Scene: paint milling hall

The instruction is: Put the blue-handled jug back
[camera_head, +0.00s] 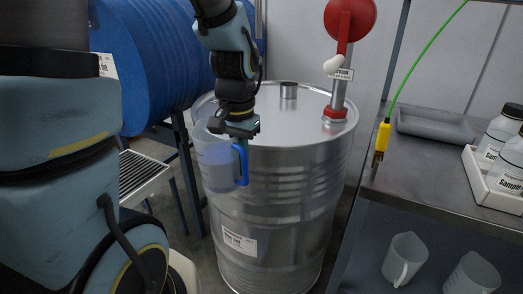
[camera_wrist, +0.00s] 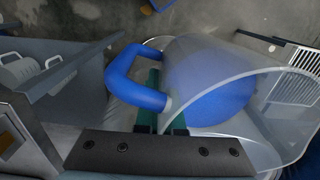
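The blue-handled jug (camera_head: 214,165) is translucent with a blue tint and hangs upright in front of the steel drum, off the floor. Its blue handle (camera_head: 242,164) faces right, and it shows large in the wrist view (camera_wrist: 130,82). My gripper (camera_head: 243,142) is at the handle from above, its green fingers (camera_wrist: 162,115) shut on it; the exact contact is partly hidden. A blue round patch shows within the jug in the wrist view; I cannot tell if it is liquid. Two clear jugs (camera_head: 404,259) (camera_head: 472,273) stand on the bench's lower shelf at right.
The steel drum (camera_head: 285,200) with a red-headed pump (camera_head: 350,18) stands close behind the jug. A blue drum (camera_head: 160,60) lies on a rack at left. The bench (camera_head: 430,165) holds a grey tray (camera_head: 435,125), sample bottles (camera_head: 500,140) and a yellow clamp (camera_head: 382,137).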

